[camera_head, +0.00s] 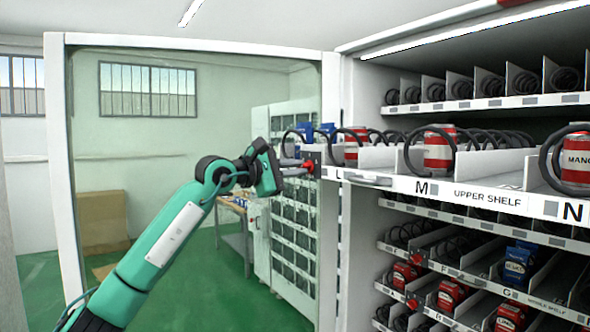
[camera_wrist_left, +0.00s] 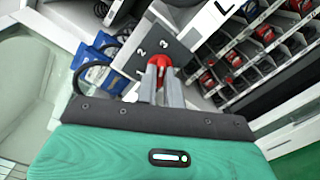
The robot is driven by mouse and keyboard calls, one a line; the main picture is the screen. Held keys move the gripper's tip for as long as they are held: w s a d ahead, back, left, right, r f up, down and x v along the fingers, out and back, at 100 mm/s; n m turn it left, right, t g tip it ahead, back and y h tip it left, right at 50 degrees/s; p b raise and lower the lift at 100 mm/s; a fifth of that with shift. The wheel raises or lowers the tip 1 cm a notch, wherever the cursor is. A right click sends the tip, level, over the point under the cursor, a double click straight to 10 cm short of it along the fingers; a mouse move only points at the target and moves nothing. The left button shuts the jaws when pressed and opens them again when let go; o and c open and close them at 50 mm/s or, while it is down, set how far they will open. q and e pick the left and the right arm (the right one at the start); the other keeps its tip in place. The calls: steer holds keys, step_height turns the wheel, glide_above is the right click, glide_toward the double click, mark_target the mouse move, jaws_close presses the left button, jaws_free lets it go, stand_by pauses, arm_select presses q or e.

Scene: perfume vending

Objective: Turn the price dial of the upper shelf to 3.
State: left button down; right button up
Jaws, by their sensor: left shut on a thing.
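The price dial (camera_head: 309,167) is a small red knob on the left end of the pulled-out upper shelf (camera_head: 455,190). In the left wrist view the red dial (camera_wrist_left: 160,61) sits on a grey plate printed with 1, 2 and 3. My left gripper (camera_head: 299,168) reaches it from the left. In the wrist view my left gripper (camera_wrist_left: 161,78) has its two grey fingers shut on the dial, one on each side. The fingers hide part of the dial, so I cannot tell which number it points to. My right gripper is not in view.
Red-and-white cans (camera_head: 438,150) stand in black coils on the upper shelf. Lower shelves hold red and blue goods (camera_head: 520,262). Blue packs (camera_wrist_left: 92,68) show left of the dial.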

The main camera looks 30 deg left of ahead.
arm_select(q)
steer(key=c, duration=1.5)
jaws_free()
steer(key=b+v, duration=0.5)
steer(key=v, duration=0.9)
steer(key=shift+w+b, duration=0.1)
steer(key=shift+b, duration=0.2)
